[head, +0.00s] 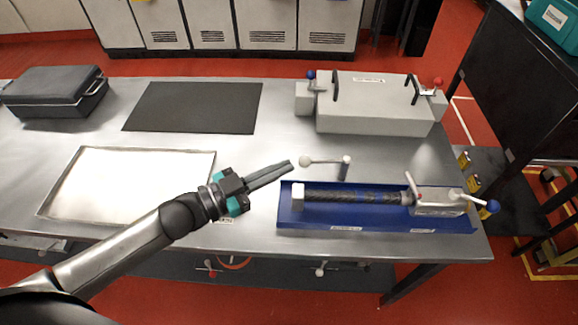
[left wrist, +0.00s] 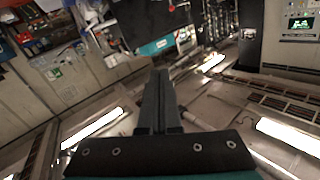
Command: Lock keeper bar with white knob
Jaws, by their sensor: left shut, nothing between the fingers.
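The keeper bar (head: 325,161) is a thin light bar with a round white knob (head: 305,160) at its left end. Its right end meets a short grey post (head: 346,167) behind the blue tray (head: 290,213). The bar lies roughly level, pointing left from the post. My left gripper (head: 289,164) is shut and empty, its fingertips just left of the white knob. I cannot tell whether they touch it. The left wrist view shows the closed fingers (left wrist: 158,85) against the room, with no keeper bar visible. My right gripper is not in view.
The blue tray holds a dark battery string (head: 350,196), with a blue-knobbed clamp (head: 492,206) at right. A grey box (head: 375,115) with red and blue knobs stands behind. A white tray (head: 75,215), dark mat (head: 195,107) and black case (head: 50,95) are at left.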

